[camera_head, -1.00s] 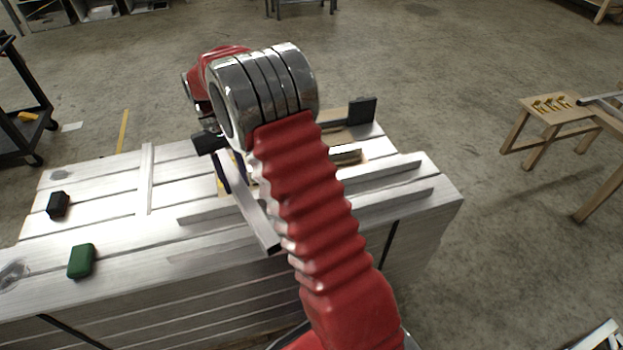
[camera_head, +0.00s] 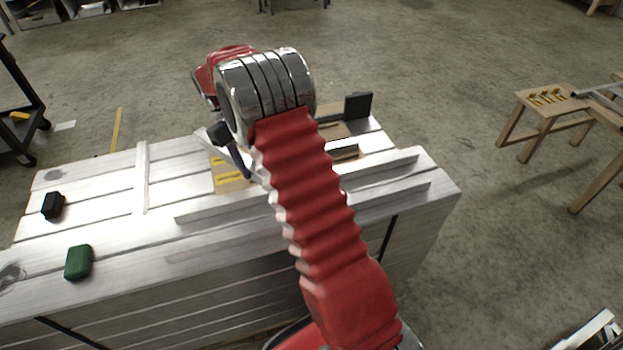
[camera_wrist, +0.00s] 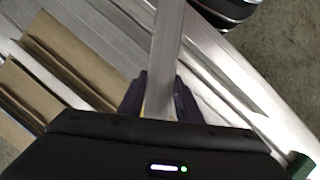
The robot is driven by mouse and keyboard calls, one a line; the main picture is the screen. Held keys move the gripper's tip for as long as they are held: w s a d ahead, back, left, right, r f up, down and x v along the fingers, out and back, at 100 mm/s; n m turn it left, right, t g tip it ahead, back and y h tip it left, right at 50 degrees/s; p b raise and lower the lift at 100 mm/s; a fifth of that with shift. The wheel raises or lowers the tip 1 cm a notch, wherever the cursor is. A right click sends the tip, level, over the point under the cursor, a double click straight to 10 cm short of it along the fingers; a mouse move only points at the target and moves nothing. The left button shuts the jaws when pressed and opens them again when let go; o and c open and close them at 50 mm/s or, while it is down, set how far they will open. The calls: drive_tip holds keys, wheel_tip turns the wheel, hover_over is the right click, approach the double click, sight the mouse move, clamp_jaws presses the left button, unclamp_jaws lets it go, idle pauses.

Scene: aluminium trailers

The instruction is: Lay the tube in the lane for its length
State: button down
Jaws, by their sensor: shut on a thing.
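The tube is a square silver bar. In the wrist view the tube (camera_wrist: 167,55) runs up the middle from between the dark fingers of my gripper (camera_wrist: 160,103), which is shut on it. In the head view my gripper (camera_head: 238,160) is beyond my red arm, above the trailer top, and the arm hides most of the tube. Long raised strips (camera_head: 235,207) run along the silver trailer bed (camera_head: 110,225); which gap is the lane I cannot tell. Whether the tube touches the bed is hidden.
A green block (camera_head: 78,262) and a black block (camera_head: 53,205) lie on the left of the bed. A cross strip (camera_head: 142,178) lies near them. A yellow-marked brown piece (camera_head: 230,175) lies below my gripper. A wooden stool (camera_head: 545,105) stands right.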

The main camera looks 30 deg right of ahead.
drive_tip(key=w+d+f+n+t+h, duration=0.15)
drive_tip(key=d+n, duration=0.35)
drive_tip(key=d, duration=0.5)
drive_tip(key=w+d+f+n+t+h, duration=0.1)
drive_tip(key=w+d+f+n, duration=0.25)
drive_tip(key=d, duration=0.65)
drive_tip(key=d+f+n, duration=0.3)
drive_tip(key=d+f, duration=0.1)
drive_tip(key=f, duration=0.2)
drive_tip(key=shift+f+t+h, duration=0.1)
drive_tip(key=shift+t+h, duration=0.15)
drive_tip(key=shift+f, duration=3.1)
drive_tip(key=shift+f, duration=0.1)
drive_tip(key=shift+f, duration=1.8)
drive_tip(key=shift+a, duration=0.1)
